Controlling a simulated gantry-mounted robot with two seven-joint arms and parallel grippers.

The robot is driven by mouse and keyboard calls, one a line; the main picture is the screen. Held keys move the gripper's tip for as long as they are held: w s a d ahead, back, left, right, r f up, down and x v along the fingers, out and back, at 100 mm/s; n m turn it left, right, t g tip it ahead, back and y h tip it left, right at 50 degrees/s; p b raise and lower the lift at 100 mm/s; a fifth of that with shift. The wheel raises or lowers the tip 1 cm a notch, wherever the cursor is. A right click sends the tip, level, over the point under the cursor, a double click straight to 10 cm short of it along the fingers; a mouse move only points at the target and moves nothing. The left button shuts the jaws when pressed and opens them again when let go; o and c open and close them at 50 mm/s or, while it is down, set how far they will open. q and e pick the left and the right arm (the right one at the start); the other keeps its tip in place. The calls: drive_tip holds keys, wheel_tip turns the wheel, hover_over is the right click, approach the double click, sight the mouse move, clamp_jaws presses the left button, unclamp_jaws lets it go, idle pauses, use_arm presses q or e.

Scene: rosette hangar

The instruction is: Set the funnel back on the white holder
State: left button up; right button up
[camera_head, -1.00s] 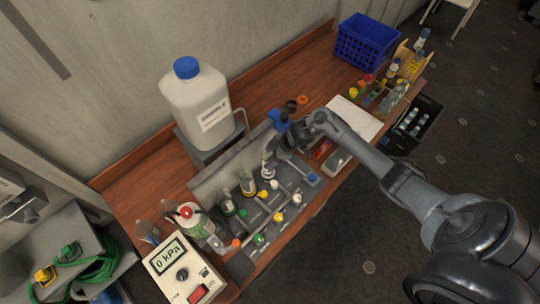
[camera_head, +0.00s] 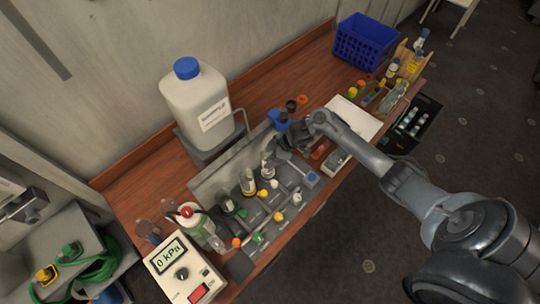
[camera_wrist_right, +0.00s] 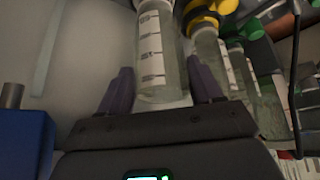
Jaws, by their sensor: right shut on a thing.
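In the right wrist view, my right gripper (camera_wrist_right: 161,84) is shut on a clear graduated funnel (camera_wrist_right: 153,45), a cylinder with a pale scale strip, between its two dark fingers. In the head view, my right gripper (camera_head: 275,152) is over the far right part of the grey filter rack, and the funnel (camera_head: 268,168) shows below it. White parts (camera_head: 274,184) sit close by on the rack. The funnel's lower end and the white holder's seat are hard to make out, so I cannot tell whether they touch. My left gripper is out of view.
A clear funnel with a yellow collar (camera_wrist_right: 204,24) stands close beside the held one, and a green one is beyond it. A blue block (camera_wrist_right: 25,140) is at the other side. A large white jug (camera_head: 196,105) stands behind the rack. A gauge box (camera_head: 184,272) is front left.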

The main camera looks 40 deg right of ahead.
drive_tip(key=shift+f, duration=0.3)
idle(0.5)
idle(0.6)
idle(0.6)
drive_tip(key=o, duration=1.5)
drive_tip(key=shift+o, duration=0.7)
drive_tip(key=shift+r+p, duration=0.1)
drive_tip(key=shift+p, duration=0.2)
drive_tip(key=shift+r+p, duration=0.35)
drive_tip(key=shift+p, duration=0.05)
wheel_tip(320, 180, up, 7)
drive_tip(key=p, duration=0.7)
drive_tip(key=shift+f, duration=0.15)
